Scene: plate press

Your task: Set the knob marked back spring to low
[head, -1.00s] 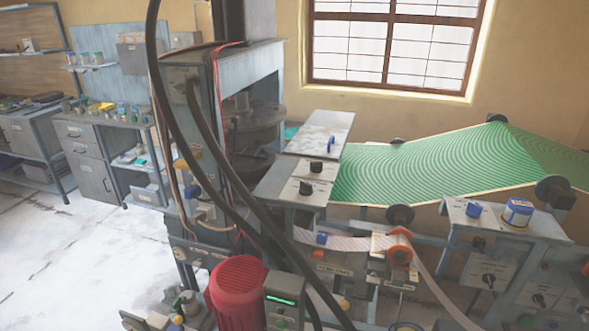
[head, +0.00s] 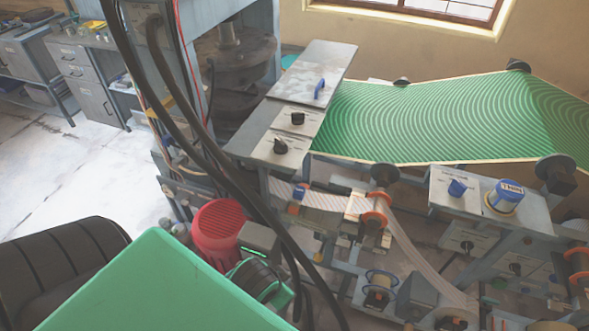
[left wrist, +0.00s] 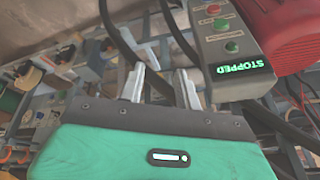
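Several black knobs show in the head view, with labels too small to read. I cannot tell which is marked back spring or where it is set. An upper knob (head: 297,118) and a lower knob (head: 280,146) sit on pale plates beside the green sheet. Two more are at lower right, a left one (head: 466,246) and a right one (head: 514,268). My left gripper (left wrist: 160,84) shows two pale fingers apart with nothing between them. In the head view my green left arm fills the lower left; its fingertips are not clear there. My right gripper is out of view.
A control box (left wrist: 225,45) with buttons and a lit "STOPPED" display is close to my left gripper. A red motor (head: 218,232) stands beside it. Thick black hoses (head: 215,165) cross in front of the machine.

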